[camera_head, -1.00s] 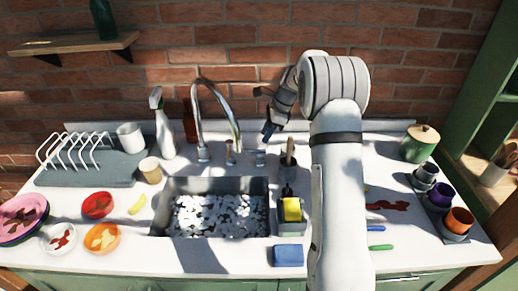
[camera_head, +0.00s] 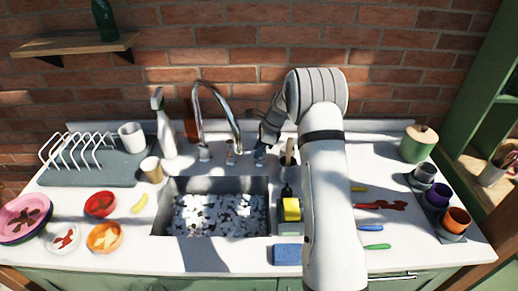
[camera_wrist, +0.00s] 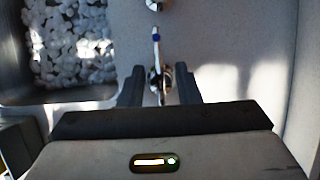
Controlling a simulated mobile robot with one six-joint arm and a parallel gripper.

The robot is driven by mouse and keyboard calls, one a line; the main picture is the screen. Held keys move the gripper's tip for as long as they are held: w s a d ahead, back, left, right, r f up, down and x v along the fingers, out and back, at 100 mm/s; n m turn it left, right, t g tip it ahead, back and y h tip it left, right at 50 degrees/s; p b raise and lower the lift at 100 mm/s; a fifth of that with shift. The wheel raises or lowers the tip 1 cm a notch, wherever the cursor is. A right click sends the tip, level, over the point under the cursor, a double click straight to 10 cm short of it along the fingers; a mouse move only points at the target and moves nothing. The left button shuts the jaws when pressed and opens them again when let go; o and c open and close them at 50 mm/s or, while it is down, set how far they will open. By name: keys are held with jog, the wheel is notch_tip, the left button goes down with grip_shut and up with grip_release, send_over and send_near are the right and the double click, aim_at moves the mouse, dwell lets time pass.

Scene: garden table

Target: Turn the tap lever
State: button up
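The chrome tap (camera_head: 236,125) arches up behind the sink (camera_head: 213,182), with short metal fittings at its foot. My gripper (camera_head: 263,142) is low beside the tap's right-hand fitting and partly hides it in the head view. In the wrist view my gripper (camera_wrist: 159,75) is open, with one dark finger on each side of a thin metal lever (camera_wrist: 155,50) with a blue mark. The lever runs between the fingers, and I see gaps on both sides near the tips. A round metal fitting (camera_wrist: 158,5) shows at the top edge.
White lumps fill the sink bottom. A spray bottle (camera_head: 165,125) stands left of the tap. A caddy with a yellow sponge (camera_head: 291,209) and a brush stands right of the sink, close to my arm. The brick wall (camera_head: 210,60) is close behind.

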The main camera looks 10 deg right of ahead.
grip_shut()
jog(key=shift+d+f, duration=0.1)
dwell(0.4)
jog(key=shift+s+n, duration=0.1)
jog(key=shift+n, duration=0.6)
jog(key=n+g, duration=0.2)
jog(key=n, duration=0.2)
jog(key=shift+s+b, duration=0.15)
jog(key=shift+b, duration=0.25)
jog(key=shift+s+d+n+g+h, duration=0.1)
jog(key=shift+n+g+h, duration=0.25)
jog(key=shift+n, duration=0.75)
jog(key=shift+n+g+h, duration=0.15)
jog(key=shift+n+g, duration=0.3)
jog(key=shift+n, duration=0.65)
